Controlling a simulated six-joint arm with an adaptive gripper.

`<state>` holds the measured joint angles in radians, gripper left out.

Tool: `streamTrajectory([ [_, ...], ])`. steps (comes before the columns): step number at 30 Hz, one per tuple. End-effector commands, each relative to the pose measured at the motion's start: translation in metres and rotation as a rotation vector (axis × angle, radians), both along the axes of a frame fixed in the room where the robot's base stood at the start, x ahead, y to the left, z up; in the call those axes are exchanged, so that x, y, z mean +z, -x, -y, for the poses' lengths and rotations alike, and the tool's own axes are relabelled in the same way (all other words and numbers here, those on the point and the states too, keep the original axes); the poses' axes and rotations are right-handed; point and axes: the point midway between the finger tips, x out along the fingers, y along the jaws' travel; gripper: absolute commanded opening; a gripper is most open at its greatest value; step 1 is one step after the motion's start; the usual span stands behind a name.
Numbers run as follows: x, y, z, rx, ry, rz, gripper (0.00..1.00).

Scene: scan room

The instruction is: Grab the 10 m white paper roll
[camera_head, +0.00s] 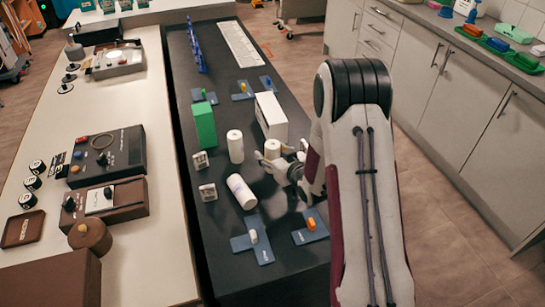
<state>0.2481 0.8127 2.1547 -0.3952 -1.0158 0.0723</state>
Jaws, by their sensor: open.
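A white paper roll (235,146) stands upright on the black tabletop. A second white roll (241,191) lies on its side nearer the front, with faint print on it. A pale, rounded shape (272,148) shows right at my gripper; I cannot tell whether it is another roll or part of the gripper. The print is too small to show which roll is the 10 m one. My gripper (272,163) is open, low over the table, to the right of both rolls. Part of it is hidden by my arm.
A green box (204,125) and a white box (271,117) stand behind the rolls. A pale counter (150,240) with devices runs along the left.

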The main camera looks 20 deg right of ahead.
Motion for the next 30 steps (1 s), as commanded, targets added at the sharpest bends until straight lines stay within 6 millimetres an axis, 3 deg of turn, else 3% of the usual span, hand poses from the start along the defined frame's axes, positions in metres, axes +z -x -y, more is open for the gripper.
streamTrajectory([
  [9,0.0003,0.0002,0.0000,0.000,0.000,0.000,0.52],
  [14,0.0003,0.0002,0.0000,0.000,0.000,0.000,0.11],
  [15,0.0003,0.0002,0.0000,0.000,0.000,0.000,0.08],
  [30,0.0062,-0.0003,0.0002,0.000,0.001,0.003,0.07],
])
